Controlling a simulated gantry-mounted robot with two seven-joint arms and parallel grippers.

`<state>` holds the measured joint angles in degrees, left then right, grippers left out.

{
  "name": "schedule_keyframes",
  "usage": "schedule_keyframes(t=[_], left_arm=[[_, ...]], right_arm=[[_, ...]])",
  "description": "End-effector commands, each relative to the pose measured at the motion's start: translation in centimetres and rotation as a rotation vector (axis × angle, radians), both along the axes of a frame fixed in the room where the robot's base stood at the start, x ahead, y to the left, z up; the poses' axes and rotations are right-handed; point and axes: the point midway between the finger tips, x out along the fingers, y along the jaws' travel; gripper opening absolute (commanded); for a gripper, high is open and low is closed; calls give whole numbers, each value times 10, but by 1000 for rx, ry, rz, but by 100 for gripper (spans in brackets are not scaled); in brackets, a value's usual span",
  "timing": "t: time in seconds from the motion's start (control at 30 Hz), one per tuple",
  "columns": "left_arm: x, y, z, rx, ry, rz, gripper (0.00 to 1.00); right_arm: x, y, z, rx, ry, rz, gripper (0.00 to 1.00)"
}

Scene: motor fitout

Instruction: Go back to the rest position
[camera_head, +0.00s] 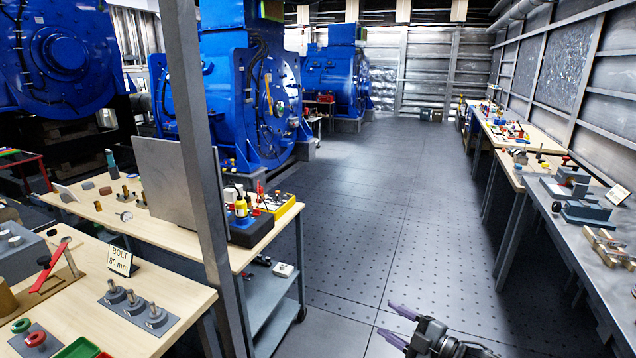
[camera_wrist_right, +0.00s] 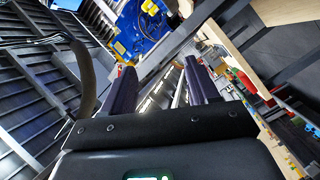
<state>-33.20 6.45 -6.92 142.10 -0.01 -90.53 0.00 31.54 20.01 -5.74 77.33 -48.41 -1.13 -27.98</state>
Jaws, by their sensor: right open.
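My right gripper (camera_head: 396,325) shows at the bottom of the head view, a little right of centre. Its two purple fingers point left and stand apart, with nothing between them. It hangs over the dark floor (camera_head: 370,230), clear of the benches. In the right wrist view my right gripper (camera_wrist_right: 190,82) shows its two dark fingers parted, with no object held between them. My left gripper is not in view.
A wooden bench (camera_head: 190,240) stands at the left, with a grey post (camera_head: 200,150) in front. A nearer bench carries bolts (camera_head: 132,300) and a "BOLT 60 mm" sign (camera_head: 119,260). A metal bench (camera_head: 560,245) with vises (camera_head: 588,212) runs along the right. Blue motors (camera_head: 235,90) stand behind. The middle aisle is free.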

Motion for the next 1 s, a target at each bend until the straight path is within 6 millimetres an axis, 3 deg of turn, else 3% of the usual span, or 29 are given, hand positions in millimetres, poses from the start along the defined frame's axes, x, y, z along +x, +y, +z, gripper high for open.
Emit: schedule_keyframes(t=[0.1, 0.23, 0.4, 0.5, 0.8, 1.0], left_arm=[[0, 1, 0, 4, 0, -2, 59], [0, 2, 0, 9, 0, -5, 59], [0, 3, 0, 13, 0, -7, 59], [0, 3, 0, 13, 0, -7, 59], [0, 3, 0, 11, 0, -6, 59], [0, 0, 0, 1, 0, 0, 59]], right_arm=[[32, -49, -27, -53, 176, -266, 59], [46, -116, -58, -64, 401, -597, 59], [26, -191, -91, -12, 684, -996, 59], [6, -218, -104, 31, 818, -1174, 59], [-60, -255, -127, 168, 1144, -1569, 59], [-102, -214, -166, 131, 1174, -1509, 59]])
